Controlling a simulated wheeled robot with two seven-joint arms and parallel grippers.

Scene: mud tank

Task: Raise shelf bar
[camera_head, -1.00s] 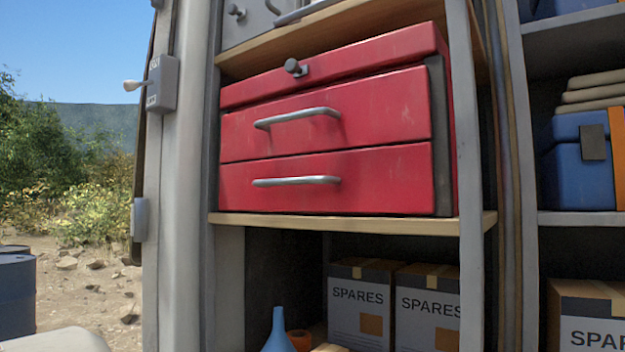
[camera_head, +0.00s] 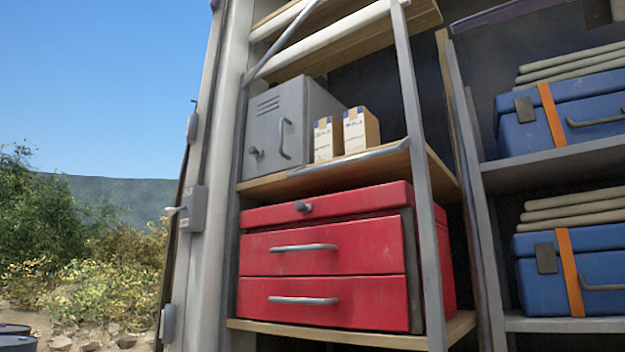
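A thin grey bar (camera_head: 350,159) runs low along the front edge of the middle shelf (camera_head: 330,178), in front of two small cartons. Its right end meets the grey upright post (camera_head: 418,150); its left end lies near the grey metal box. A second grey bar (camera_head: 284,38) slants across the front of the upper shelf, from the left side up to the right, and leaves the top of the picture. Which of the two is the task's bar, I cannot tell. Neither of my grippers is in view.
The grey metal box (camera_head: 275,130) and small cartons (camera_head: 358,131) stand on the middle shelf. A red drawer chest (camera_head: 322,246) is below. Pale rolls (camera_head: 330,38) lie on the upper shelf. Blue cases (camera_head: 535,128) fill the right rack. A switch box (camera_head: 193,208) is on the left frame.

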